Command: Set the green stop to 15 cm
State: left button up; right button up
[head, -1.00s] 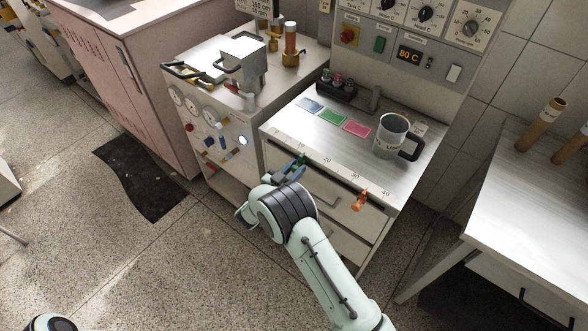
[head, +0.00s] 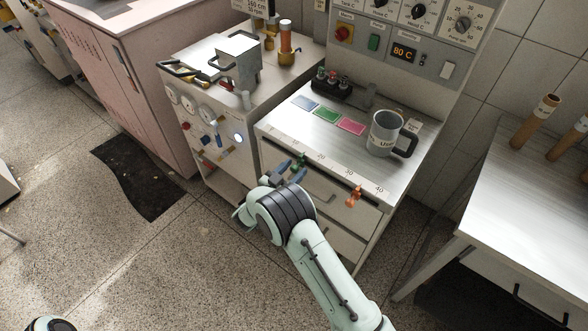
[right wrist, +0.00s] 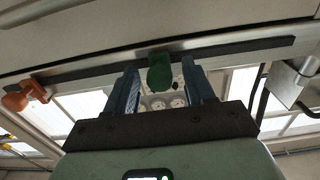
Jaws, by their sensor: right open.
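The green stop (head: 300,161) sits on the dark rail along the front edge of the white bench top, below a printed centimetre scale (head: 335,166). In the right wrist view the green stop (right wrist: 160,72) hangs between the two blue fingers of my right gripper (right wrist: 161,82). The fingers are open, with a gap on each side of the stop. My right gripper (head: 289,169) also shows in the head view at the rail. The orange stop (head: 353,196) is further right on the same rail, near the 30 to 40 marks. My left gripper is out of view.
A grey mug (head: 383,134) stands on the bench top, behind the rail. Coloured cards (head: 327,115) and a dark rack (head: 338,88) lie further back. Drawers (head: 330,199) are under the rail. Another table (head: 520,215) stands at the right.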

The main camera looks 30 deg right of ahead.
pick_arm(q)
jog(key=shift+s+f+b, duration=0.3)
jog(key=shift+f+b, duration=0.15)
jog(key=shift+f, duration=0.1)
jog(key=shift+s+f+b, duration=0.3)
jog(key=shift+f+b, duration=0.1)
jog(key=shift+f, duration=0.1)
pick_arm(e)
jog(key=v, duration=1.2)
jog(key=shift+s+a, duration=0.2)
jog(key=shift+a, duration=0.1)
